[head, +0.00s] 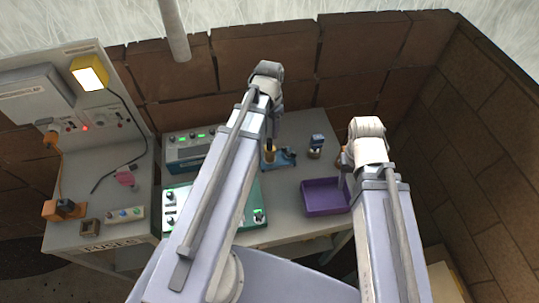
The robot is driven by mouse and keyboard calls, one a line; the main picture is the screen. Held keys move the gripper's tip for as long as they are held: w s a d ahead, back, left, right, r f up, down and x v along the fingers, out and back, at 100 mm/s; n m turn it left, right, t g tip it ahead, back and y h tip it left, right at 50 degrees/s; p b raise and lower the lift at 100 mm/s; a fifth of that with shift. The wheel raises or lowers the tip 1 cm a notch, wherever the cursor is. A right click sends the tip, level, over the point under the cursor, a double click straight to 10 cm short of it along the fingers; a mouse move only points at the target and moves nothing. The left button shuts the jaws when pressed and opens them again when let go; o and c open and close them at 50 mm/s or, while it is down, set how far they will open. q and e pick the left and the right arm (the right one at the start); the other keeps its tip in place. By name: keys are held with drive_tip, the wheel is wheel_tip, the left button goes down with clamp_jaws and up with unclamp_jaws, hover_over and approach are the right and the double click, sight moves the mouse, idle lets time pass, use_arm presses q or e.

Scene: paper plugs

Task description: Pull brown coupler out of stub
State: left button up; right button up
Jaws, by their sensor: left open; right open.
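A small brown-orange piece (341,161), which may be the brown coupler, shows at the left side of my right wrist, above the back right of the purple tray. I cannot make out a stub there; my wrist covers part of that spot. My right gripper (346,177) points down beside this piece and is open, mostly hidden by my arm. My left gripper (273,124) hangs over the back of the bench, open and apart from the things below it. A blue stand (284,160) with a yellow and dark upright piece (269,151) is below it.
The purple tray (326,210) looks empty. A small blue-topped device (316,146) stands behind it. Green-lit instruments (184,153) are partly behind my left arm. Brick walls close the back and right.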

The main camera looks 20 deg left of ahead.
sight(270, 140)
use_arm(q)
drive_tip(key=shift+f+b, duration=0.4)
drive_tip(key=shift+f, duration=0.45)
use_arm(e)
drive_tip(key=shift+f, duration=0.85)
use_arm(q)
drive_tip(key=shift+f, duration=0.15)
use_arm(e)
drive_tip(key=shift+f, duration=0.15)
use_arm(q)
drive_tip(key=shift+f+b, duration=1.9)
drive_tip(key=shift+b, duration=0.1)
use_arm(e)
wheel_tip(270, 140, down, 4)
drive_tip(key=shift+r, duration=0.15)
use_arm(q)
drive_tip(key=shift+c, duration=0.3)
clamp_jaws()
